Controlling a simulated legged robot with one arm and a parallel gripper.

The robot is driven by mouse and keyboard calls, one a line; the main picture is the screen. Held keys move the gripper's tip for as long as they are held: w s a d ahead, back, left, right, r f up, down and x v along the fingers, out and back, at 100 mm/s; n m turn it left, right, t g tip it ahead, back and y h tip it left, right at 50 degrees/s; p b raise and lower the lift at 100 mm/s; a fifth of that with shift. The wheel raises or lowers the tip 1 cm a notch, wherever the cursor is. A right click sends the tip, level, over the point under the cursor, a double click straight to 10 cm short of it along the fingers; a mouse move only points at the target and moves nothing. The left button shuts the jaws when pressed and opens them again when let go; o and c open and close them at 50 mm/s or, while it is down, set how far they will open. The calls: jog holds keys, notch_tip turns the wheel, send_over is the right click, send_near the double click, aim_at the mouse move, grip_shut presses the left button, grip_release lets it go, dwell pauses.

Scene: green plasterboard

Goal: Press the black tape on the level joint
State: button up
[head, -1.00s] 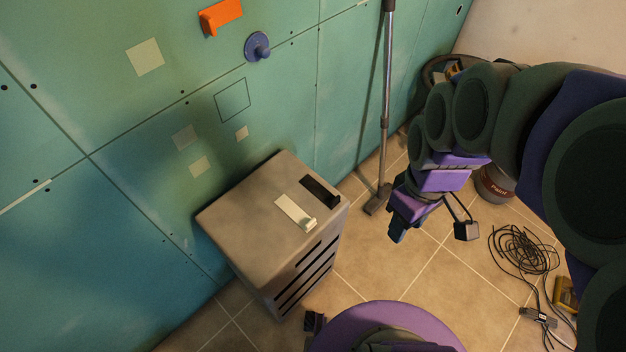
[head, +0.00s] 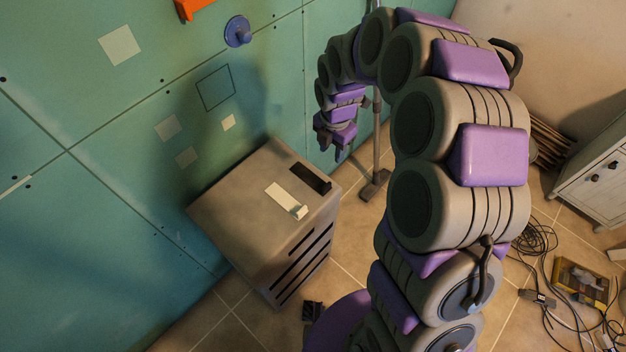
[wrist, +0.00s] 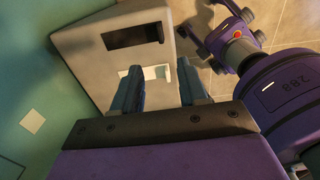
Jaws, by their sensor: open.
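The black tape (head: 311,180) is a short dark strip lying on top of the grey cabinet (head: 262,190), beside a white strip (head: 283,198). In the wrist view the black tape (wrist: 133,37) is ahead of the fingers. The level joint (head: 112,121) is the thin seam rising to the right across the green wall. My gripper (head: 334,152) is open, above and beyond the cabinet's far right corner in the head view. In the wrist view its two fingers (wrist: 162,86) are apart, with the white strip (wrist: 156,72) seen between them. The gap looks empty.
The wall carries pale patches (head: 119,46), a square outline (head: 216,88), a blue knob (head: 238,31) and an orange piece (head: 192,8). A pole with a foot (head: 375,185) stands right of the cabinet. Cables (head: 532,240) and a white cupboard (head: 596,175) are at right.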

notch_tip(320, 180, down, 2)
jog(key=b, duration=0.3)
send_over(328, 185)
notch_tip(328, 185, down, 10)
jog(key=shift+w+a, duration=0.15)
jog(key=shift+d+f, duration=0.15)
jog(key=shift+d, duration=0.15)
jog(key=shift+d+f, duration=0.15)
jog(key=shift+f, duration=0.15)
jog(key=f, duration=0.1)
jog(key=f+b, duration=0.1)
jog(key=a+f, duration=0.1)
jog(key=shift+s+a+f, duration=0.1)
jog(key=shift+s+f, duration=0.15)
jog(key=shift+f, duration=0.15)
jog(key=shift+a+f, duration=0.3)
jog(key=shift+a, duration=0.1)
jog(key=shift+d+r, duration=0.1)
jog(key=shift+d, duration=0.25)
jog(key=shift+c, duration=0.4)
jog(key=shift+d, duration=0.45)
jog(key=c, duration=0.3)
jog(key=shift+a, duration=0.1)
jog(key=c, duration=0.3)
jog(key=shift+a, duration=0.5)
grip_shut()
